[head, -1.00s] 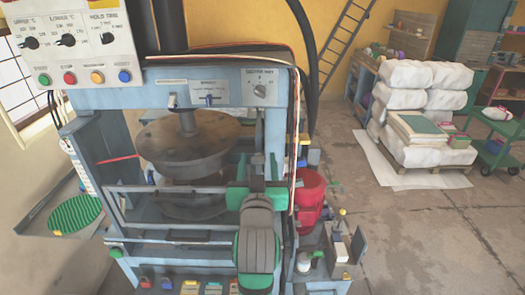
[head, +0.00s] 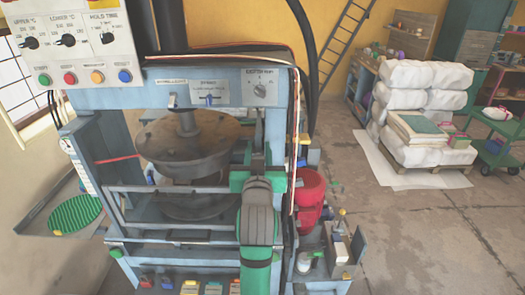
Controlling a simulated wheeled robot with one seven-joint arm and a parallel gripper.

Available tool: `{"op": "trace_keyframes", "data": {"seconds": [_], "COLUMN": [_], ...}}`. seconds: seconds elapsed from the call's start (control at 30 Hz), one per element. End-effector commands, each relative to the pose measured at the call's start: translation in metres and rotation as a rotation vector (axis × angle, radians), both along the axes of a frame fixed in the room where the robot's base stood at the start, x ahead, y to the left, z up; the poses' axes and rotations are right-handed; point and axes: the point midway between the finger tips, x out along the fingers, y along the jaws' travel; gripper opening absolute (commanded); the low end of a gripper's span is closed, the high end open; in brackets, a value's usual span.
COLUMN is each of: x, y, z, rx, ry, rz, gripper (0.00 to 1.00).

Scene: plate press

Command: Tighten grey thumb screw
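My arm reaches up from the bottom centre in the head view to the right front post of the blue press (head: 105,190). My gripper (head: 241,181) is at the arm's far end, by the right end of the guard bars (head: 165,188). Its fingers are hidden or too small to make out, so I cannot tell whether they are open or shut. I cannot pick out the grey thumb screw; my arm and wrist cover part of the press's right front. The round upper platen (head: 187,140) hangs above the lower platen (head: 190,207).
The control panel (head: 75,45) juts out at upper left. A green round mat (head: 75,213) lies on a side shelf. A red container (head: 311,186) and a small bench fixture (head: 340,250) stand close right of my arm. Wrapped bales (head: 420,90) stand farther right; floor between is open.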

Motion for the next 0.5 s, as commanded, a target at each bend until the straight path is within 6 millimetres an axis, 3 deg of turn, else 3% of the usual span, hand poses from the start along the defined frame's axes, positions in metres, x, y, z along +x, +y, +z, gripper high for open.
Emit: {"op": "trace_keyframes", "data": {"seconds": [0.5], "x": [-0.0002], "y": [-0.0017], "z": [-0.0006], "rx": [0.271], "ry": [0.001], "rz": [0.000], "gripper": [0.07]}}
